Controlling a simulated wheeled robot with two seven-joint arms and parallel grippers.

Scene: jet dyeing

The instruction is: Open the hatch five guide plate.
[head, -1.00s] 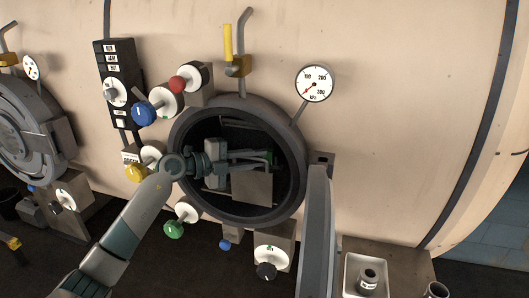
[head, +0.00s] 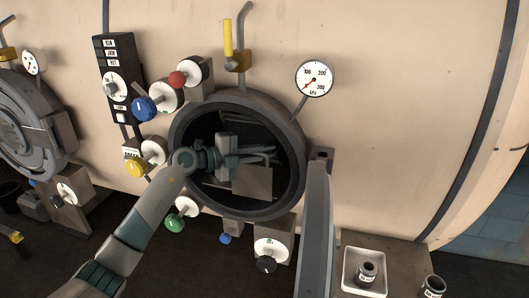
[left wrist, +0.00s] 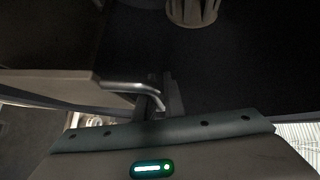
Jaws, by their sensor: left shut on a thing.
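The open round hatch (head: 290,116) shows in the middle of the head view, with a dark inside. My left gripper (head: 264,153) reaches into it from the left. A grey square plate (head: 253,182), which looks like the guide plate, stands just below the fingers. In the left wrist view, a bent metal handle (left wrist: 130,88) runs from the edge of a flat plate (left wrist: 45,88) to between the gripper's fingers. The gripper is shut on this handle. The finger contact is dark and partly hidden. My right gripper is in neither view.
The hatch door (head: 316,230) stands swung open at the right of the ring. Blue (head: 144,109), red (head: 178,79), yellow (head: 136,168) and green (head: 175,224) knobs crowd the left side. A gauge (head: 314,78) sits upper right. A white tray (head: 350,284) stands lower right.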

